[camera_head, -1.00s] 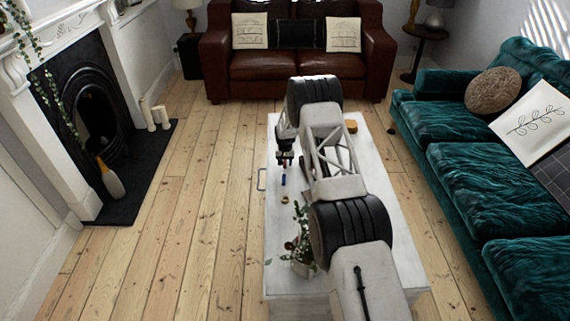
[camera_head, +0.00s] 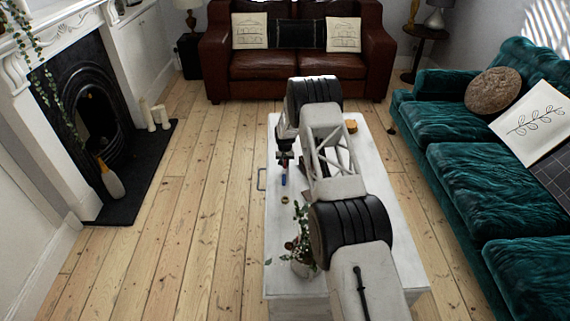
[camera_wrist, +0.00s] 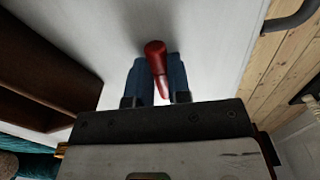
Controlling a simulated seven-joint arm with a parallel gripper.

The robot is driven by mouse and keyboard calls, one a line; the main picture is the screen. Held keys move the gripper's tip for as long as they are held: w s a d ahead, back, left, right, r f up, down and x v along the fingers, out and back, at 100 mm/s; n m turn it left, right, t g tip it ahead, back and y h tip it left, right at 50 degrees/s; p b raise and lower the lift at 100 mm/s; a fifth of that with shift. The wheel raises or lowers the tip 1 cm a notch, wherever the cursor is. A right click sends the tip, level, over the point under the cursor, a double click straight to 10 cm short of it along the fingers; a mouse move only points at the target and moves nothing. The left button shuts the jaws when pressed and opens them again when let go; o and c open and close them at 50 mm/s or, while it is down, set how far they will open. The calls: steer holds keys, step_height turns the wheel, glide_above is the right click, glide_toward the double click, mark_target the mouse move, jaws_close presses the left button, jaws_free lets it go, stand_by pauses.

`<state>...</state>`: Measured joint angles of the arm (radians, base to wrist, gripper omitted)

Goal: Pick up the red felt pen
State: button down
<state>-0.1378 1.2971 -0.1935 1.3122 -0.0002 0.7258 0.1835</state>
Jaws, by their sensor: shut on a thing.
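The red felt pen (camera_wrist: 156,62) shows in the wrist view between the two blue fingers of my gripper (camera_wrist: 158,82). One rounded end sticks out past the fingertips and the narrower end points back toward the palm. The gripper is shut on it. White tabletop lies behind the pen; I cannot tell the gap between them. In the head view my gripper (camera_head: 284,172) is over the left side of the white table (camera_head: 383,225). The pen is too small there to make out clearly.
A small round brown item (camera_head: 285,198) and a potted plant (camera_head: 301,266) stand on the table nearer the camera. A brown object (camera_wrist: 40,75) is at the left in the wrist view. A brown sofa (camera_head: 300,65) and a green sofa (camera_head: 465,170) stand around the table.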

mark_target(285, 163)
steer(key=shift+r, duration=0.15)
steer(key=shift+r, duration=1.5)
steer(key=shift+s+r, duration=0.2)
steer(key=s, duration=0.5)
steer(key=s+d+r, duration=0.1)
steer(key=s, duration=0.4)
steer(key=s+d, duration=0.1)
steer(key=s, duration=0.4)
steer(key=shift+s+r, duration=0.15)
steer(key=shift+s, duration=0.1)
